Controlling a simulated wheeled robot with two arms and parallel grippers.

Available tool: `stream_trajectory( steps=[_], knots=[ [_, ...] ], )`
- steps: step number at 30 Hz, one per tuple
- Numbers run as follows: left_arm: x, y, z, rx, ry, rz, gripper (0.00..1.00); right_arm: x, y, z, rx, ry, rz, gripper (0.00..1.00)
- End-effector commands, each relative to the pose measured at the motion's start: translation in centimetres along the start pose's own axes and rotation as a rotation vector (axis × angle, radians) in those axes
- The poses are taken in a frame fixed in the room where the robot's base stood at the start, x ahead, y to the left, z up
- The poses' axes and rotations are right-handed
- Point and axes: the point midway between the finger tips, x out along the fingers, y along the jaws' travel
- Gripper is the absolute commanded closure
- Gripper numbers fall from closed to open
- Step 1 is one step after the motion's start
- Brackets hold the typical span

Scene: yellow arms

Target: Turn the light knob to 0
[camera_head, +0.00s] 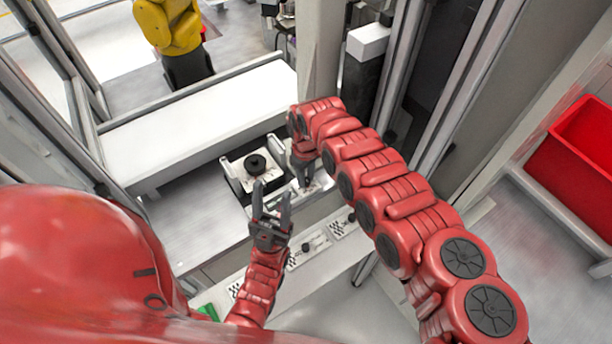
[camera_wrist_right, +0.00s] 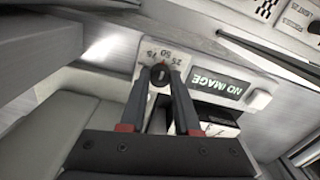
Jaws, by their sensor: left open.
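The light knob (camera_wrist_right: 160,74) is small, dark and round on a pale dial plate (camera_wrist_right: 151,53) marked 75, 50 and 25 in the right wrist view. The fingertips of my right gripper (camera_wrist_right: 160,70) stand on either side of it. I cannot tell whether both fingers touch it. In the head view my right gripper (camera_head: 304,180) points down at the panel and hides the knob. My left gripper (camera_head: 272,188) is open and empty, with its fingers pointing up the picture, just below a black round part on a white block (camera_head: 255,164).
A "NO IMAGE" display (camera_wrist_right: 222,88) sits right of the dial. A lower panel (camera_head: 307,247) with another small knob lies in front. A white conveyor-like surface (camera_head: 200,120) is behind, a metal post stands beyond my right gripper, and a red bin (camera_head: 575,165) is far right.

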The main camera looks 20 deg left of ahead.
Motion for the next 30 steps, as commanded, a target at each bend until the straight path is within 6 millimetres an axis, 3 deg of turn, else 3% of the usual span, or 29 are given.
stream_trajectory(
  steps=[1,3,4,17,30],
  knots=[
    [0.0,0.0,0.0,0.0,0.0,0.0,0.5,0.0,0.02,0.0,0.0,0.0,0.0,0.86],
    [0.0,0.0,-0.01,0.0,0.0,0.0,0.5,-0.01,0.03,0.0,0.0,0.0,0.0,0.99],
    [0.0,0.0,0.0,0.0,0.0,0.0,0.5,-0.01,0.03,0.0,0.0,0.0,0.0,1.0],
    [-0.13,0.01,0.02,0.0,0.0,0.0,0.5,0.01,0.06,0.0,0.043,0.001,0.001,1.0],
    [-0.77,0.04,0.13,0.0,0.0,0.0,0.5,0.05,0.08,0.02,0.365,0.0,0.001,1.0]
  ],
)
